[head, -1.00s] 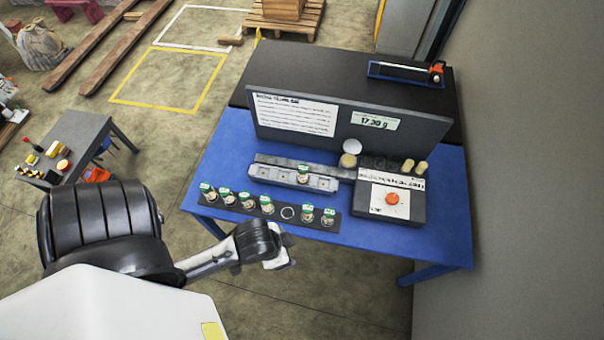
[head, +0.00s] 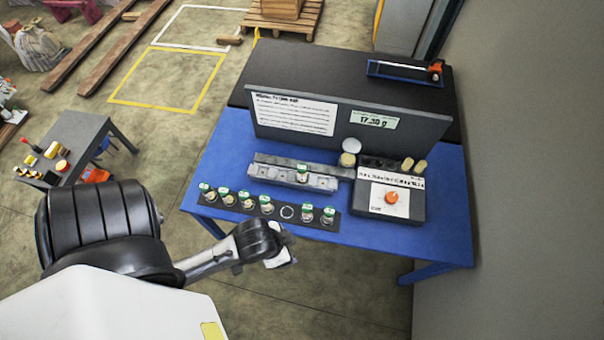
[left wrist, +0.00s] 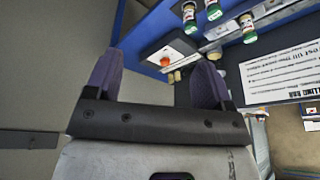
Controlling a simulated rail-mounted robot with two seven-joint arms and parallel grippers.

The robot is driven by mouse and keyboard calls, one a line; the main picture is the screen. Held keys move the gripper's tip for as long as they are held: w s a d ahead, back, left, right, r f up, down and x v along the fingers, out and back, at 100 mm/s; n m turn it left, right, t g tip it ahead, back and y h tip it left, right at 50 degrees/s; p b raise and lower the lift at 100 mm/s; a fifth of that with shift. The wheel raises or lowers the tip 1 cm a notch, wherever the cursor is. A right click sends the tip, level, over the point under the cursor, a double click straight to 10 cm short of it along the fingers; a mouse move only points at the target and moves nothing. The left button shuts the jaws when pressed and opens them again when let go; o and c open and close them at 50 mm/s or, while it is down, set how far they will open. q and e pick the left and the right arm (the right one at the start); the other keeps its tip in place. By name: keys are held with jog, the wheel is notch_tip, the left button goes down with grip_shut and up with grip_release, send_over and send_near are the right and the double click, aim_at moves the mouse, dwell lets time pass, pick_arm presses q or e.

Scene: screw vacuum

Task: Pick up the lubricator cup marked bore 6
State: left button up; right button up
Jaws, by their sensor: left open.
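Several small lubricator cups with green-and-white tags stand in a row on a dark rack (head: 287,226) at the table's front, for example the leftmost cup (head: 205,189) and the rightmost cup (head: 328,215). One rack hole (head: 287,212) is empty. Another cup (head: 302,173) stands in a grey metal rail behind the rack. The tag numbers are too small to read, so I cannot tell which is bore 6. My left gripper (head: 284,251) is in front of the rack, apart from the cups. In the left wrist view it is open and empty (left wrist: 157,72), with cups (left wrist: 213,10) beyond.
The blue table (head: 430,215) also carries a dark box with an orange knob (head: 391,198), a round pale jar (head: 348,160) and a standing board (head: 420,137). A grey wall (head: 530,180) is at the right. A small side table (head: 75,130) stands at the left.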

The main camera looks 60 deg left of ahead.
pick_arm(q)
jog(key=w+a+r+m+t+y+b, duration=0.1)
jog(key=w+a+m+t+b, duration=0.15)
jog(key=w+b, duration=0.55)
jog(key=w+a+r+m+t+y+b, duration=0.2)
jog(key=w+a+b, duration=0.2)
jog(key=w, duration=0.7)
jog(key=w+a+r+m+t+y+b, duration=0.1)
jog(key=w+a+m+t+b, duration=0.2)
jog(key=w+b, duration=0.5)
jog(key=m+g+h+b, duration=0.1)
jog(key=m+g+h, duration=0.3)
jog(key=m+g, duration=1.1)
send_over(301, 167)
notch_tip(301, 167, down, 19)
jog(key=m+t, duration=0.4)
jog(key=shift+w+a, duration=0.1)
jog(key=shift+m, duration=0.25)
notch_tip(301, 167, down, 7)
jog(key=shift+f, duration=0.2)
jog(key=shift+d+f, duration=0.15)
jog(key=shift+f, duration=1.35)
jog(key=shift+d+f, duration=0.15)
jog(key=shift+f, duration=1.35)
